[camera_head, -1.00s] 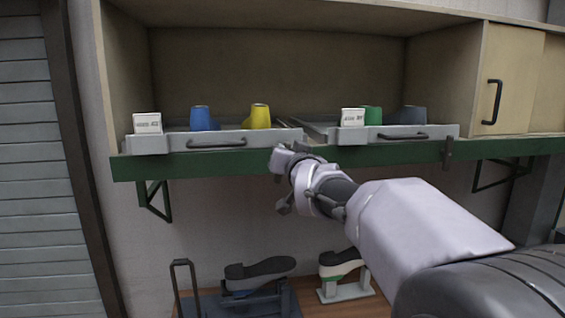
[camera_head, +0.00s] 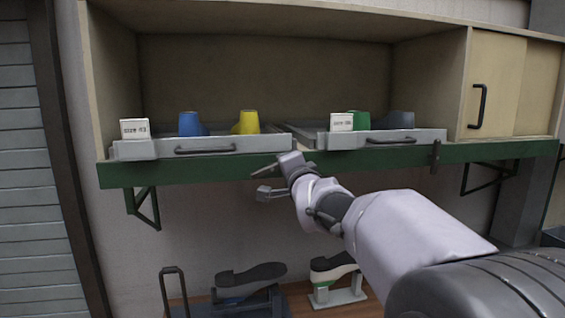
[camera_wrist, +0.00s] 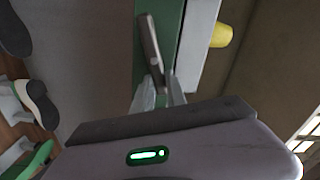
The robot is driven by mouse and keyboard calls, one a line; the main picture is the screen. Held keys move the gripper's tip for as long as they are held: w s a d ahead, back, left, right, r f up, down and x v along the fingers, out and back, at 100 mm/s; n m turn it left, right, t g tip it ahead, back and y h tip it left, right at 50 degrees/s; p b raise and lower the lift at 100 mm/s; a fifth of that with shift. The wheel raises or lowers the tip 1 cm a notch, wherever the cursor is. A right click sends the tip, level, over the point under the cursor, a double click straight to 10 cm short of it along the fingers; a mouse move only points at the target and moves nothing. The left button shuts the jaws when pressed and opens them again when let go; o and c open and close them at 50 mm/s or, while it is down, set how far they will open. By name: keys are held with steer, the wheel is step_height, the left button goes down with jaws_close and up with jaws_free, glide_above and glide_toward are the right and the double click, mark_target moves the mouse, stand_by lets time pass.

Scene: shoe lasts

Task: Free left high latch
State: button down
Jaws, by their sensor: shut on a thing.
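The left high latch (camera_wrist: 150,45) is a dark grey bar. In the wrist view it lies nearly along the green rail (camera_wrist: 170,25), slightly slanted, with its lower end between my fingertips (camera_wrist: 162,92). In the head view the bar (camera_head: 262,173) sticks out leftward from my gripper (camera_head: 276,180), in front of the green rail (camera_head: 200,168) under the left tray (camera_head: 220,147). My gripper is shut on the latch; its pivot is hard to make out. The right latch (camera_head: 435,155) hangs upright across the rail.
The left tray carries a blue last (camera_head: 190,124) and a yellow last (camera_head: 248,122). The right tray (camera_head: 385,138) carries a green last (camera_head: 358,120) and a grey one (camera_head: 400,119). Brackets (camera_head: 145,208) hang below the rail. Shoe forms (camera_head: 250,274) stand on the bench below.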

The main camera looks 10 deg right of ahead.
steer(key=shift+d+f+m, duration=0.1)
steer(key=shift+f+m, duration=0.2)
steer(key=shift+m, duration=0.65)
steer(key=shift+f+m, duration=0.25)
steer(key=shift+m, duration=0.7)
steer(key=c, duration=1.3)
jaws_free()
steer(key=shift+c, duration=0.2)
steer(key=s, duration=1.7)
steer(key=shift+s+b, duration=0.25)
steer(key=shift+b, duration=0.1)
